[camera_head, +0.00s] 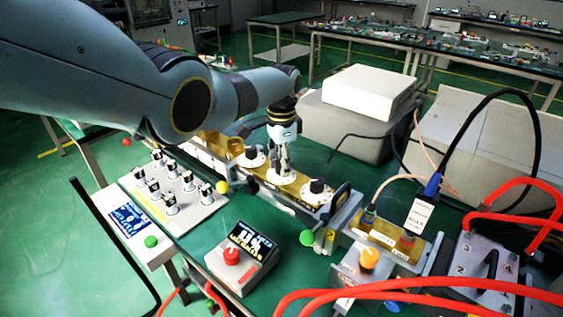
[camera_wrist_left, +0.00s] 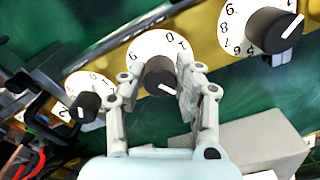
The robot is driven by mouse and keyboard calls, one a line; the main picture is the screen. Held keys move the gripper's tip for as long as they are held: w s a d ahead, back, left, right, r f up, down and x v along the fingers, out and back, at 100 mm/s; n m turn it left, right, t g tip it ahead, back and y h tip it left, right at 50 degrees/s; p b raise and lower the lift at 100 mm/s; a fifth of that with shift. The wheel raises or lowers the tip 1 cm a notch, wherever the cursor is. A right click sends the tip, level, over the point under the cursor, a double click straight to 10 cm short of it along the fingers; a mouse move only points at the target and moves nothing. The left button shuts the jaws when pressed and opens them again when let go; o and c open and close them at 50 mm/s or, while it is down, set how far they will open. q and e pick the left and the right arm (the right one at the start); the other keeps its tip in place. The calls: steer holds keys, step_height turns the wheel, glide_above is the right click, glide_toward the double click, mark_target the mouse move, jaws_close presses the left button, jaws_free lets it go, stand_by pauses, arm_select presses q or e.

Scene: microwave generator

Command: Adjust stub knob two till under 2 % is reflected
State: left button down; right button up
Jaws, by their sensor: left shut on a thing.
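Three black stub knobs on white numbered dials sit in a row on a brass waveguide (camera_head: 208,149). My left gripper (camera_head: 284,168) comes down from above onto the middle knob (camera_wrist_left: 160,76), shut on it with one finger on each side. In the left wrist view the white mark on this knob points down and right; its dial (camera_wrist_left: 150,46) is partly hidden by the fingers. The other knobs are the left one (camera_head: 251,153) and the right one (camera_head: 317,187). A meter box (camera_head: 240,262) with a lit display (camera_head: 251,241) stands in front; its digits are too blurred to read. My right gripper is not in view.
A panel of several small knobs (camera_head: 205,212) and a box with a blue screen (camera_head: 128,220) stand at left. A unit with an orange knob (camera_head: 369,258), red hoses (camera_head: 440,284) and black cables fill the right. Green bench shows around the meter box.

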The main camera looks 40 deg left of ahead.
arm_select(q)
steer(key=m, duration=0.4)
steer(key=shift+m, duration=0.9)
steer(key=c, duration=0.9)
jaws_free()
steer(key=shift+c, duration=0.2)
steer(key=shift+r, duration=0.1)
step_height(320, 180, up, 12)
